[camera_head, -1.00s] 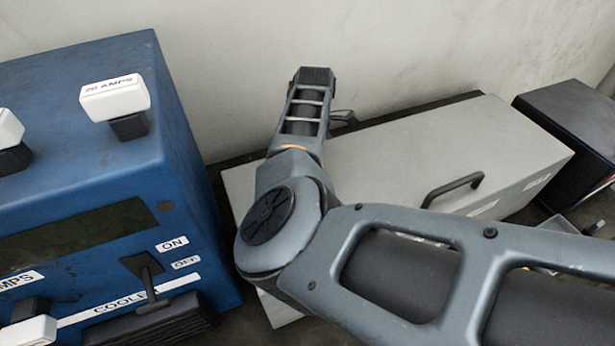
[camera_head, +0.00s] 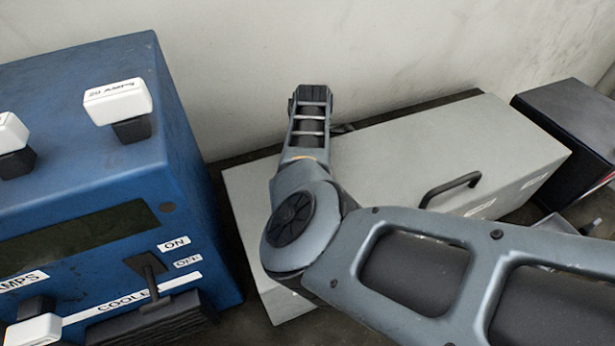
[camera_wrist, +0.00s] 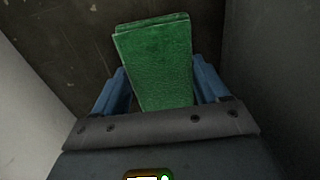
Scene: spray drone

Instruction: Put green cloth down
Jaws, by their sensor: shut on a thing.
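The green cloth (camera_wrist: 158,65) shows in the wrist view as a folded, flat green block. My gripper (camera_wrist: 160,85) is shut on it, with a blue finger on each side of the cloth. Beyond the cloth is a dark, worn surface (camera_wrist: 75,50); I cannot tell whether the cloth touches it. In the head view my arm stands over the grey box, and the gripper and cloth are hidden from that view.
A blue control box (camera_head: 100,190) with white-topped switches stands at left. A long grey box (camera_head: 440,150) with a black handle lies behind my arm. A dark box (camera_head: 575,125) is at right. A pale wall (camera_head: 400,45) closes the back.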

